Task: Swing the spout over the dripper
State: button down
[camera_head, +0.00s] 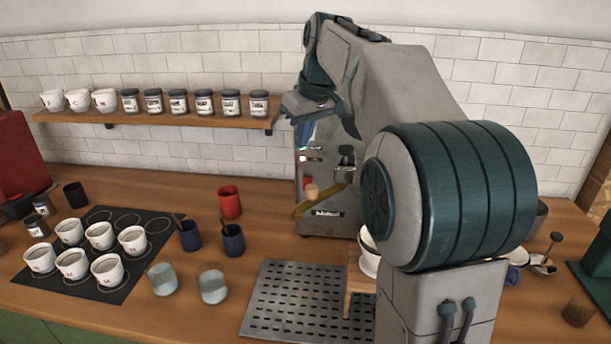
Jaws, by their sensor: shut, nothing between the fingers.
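A grey machine (324,224) stands against the back wall, partly hidden by my arm. A brass-coloured spout (314,206) with a wooden knob (311,191) sticks out low on its front, pointing left and toward me. The white dripper (369,264) sits on a wooden stand (361,285) to the right of the spout and nearer me. My arm hides most of the dripper. My gripper (304,134) is shut and empty, hanging in front of the machine's upper part, above the spout and apart from it.
A perforated metal tray (285,297) lies at the front centre. Red (229,202), dark blue (190,236) and grey cups (212,287) stand left of it. White cups stand on a black mat (155,227). A wall shelf (200,119) holds cups and jars.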

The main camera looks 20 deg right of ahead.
aim_at(322, 193)
notch_tip(322, 193, down, 9)
jog(key=p, duration=0.1)
jog(key=shift+s+d+p, duration=0.15)
jog(key=shift+s+p, duration=0.2)
jog(key=shift+p, duration=0.05)
jog(key=shift+s, duration=0.1)
dwell(0.4)
